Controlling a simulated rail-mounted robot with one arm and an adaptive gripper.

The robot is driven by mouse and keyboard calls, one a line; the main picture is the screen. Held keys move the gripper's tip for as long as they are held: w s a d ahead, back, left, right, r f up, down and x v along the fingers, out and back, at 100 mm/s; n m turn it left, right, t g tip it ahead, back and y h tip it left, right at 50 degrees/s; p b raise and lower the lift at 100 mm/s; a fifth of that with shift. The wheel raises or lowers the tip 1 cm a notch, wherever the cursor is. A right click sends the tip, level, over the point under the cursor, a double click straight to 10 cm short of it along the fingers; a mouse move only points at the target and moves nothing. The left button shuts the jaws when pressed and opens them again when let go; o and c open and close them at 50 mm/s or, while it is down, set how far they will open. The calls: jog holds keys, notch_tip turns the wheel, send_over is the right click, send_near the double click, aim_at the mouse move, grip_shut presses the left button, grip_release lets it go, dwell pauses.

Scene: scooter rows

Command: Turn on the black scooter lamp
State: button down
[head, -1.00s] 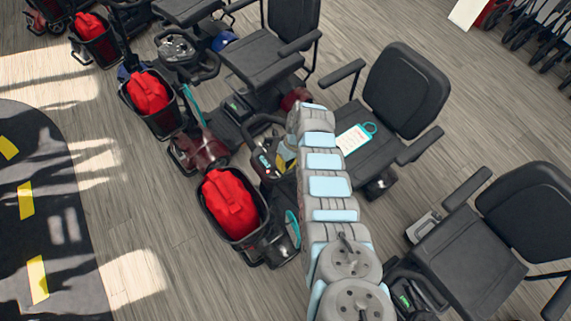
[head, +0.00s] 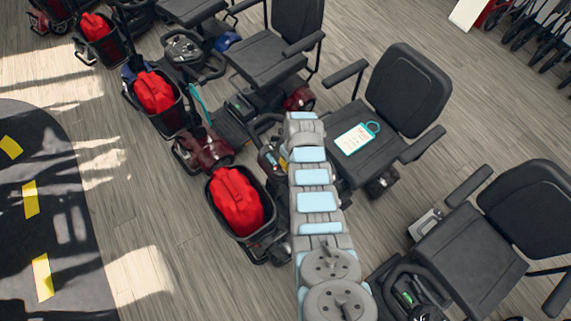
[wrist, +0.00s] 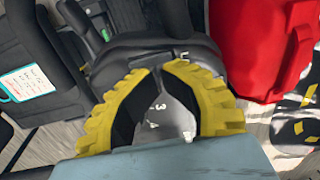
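A scooter with black seat (head: 362,150) and dark rear stands beneath and beside my arm in the head view; a white tag with a teal rim (head: 357,138) lies on its seat. Its dark tiller console (head: 270,160) is partly hidden by my arm. In the wrist view the dark console (wrist: 160,45) lies just beyond my gripper (wrist: 157,70), whose yellow fingers have their tips together, with nothing held. A grey surface with white marks, including a "3", shows between the fingers. Contact with the console cannot be told. I cannot make out the lamp or whether it is lit.
A red bag (head: 237,200) sits in the scooter's front basket, close right of my gripper in the wrist view (wrist: 262,50). Other scooters stand at upper left and a black seat (head: 470,260) at lower right. Open floor (head: 150,210) lies left.

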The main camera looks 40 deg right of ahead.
jog(key=shift+f, duration=0.25)
jog(key=shift+s+d+f+b, duration=0.1)
jog(key=shift+d+b, duration=0.25)
jog(key=shift+b, duration=0.3)
jog(key=shift+d, duration=0.45)
jog(key=shift+d+r+p, duration=0.2)
jog(key=shift+r+p, duration=0.35)
jog(key=shift+r, duration=0.65)
jog(key=shift+d+r+p, duration=0.2)
jog(key=shift+r+p, duration=0.35)
jog(key=shift+r, duration=0.6)
jog(key=shift+d+r+b, duration=0.15)
jog(key=shift+r+b, duration=0.1)
jog(key=shift+b, duration=0.1)
jog(key=shift+r, duration=0.7)
notch_tip(320, 180, up, 8)
jog(key=d+b, duration=0.1)
jog(key=b, duration=0.1)
jog(key=shift+d, duration=0.3)
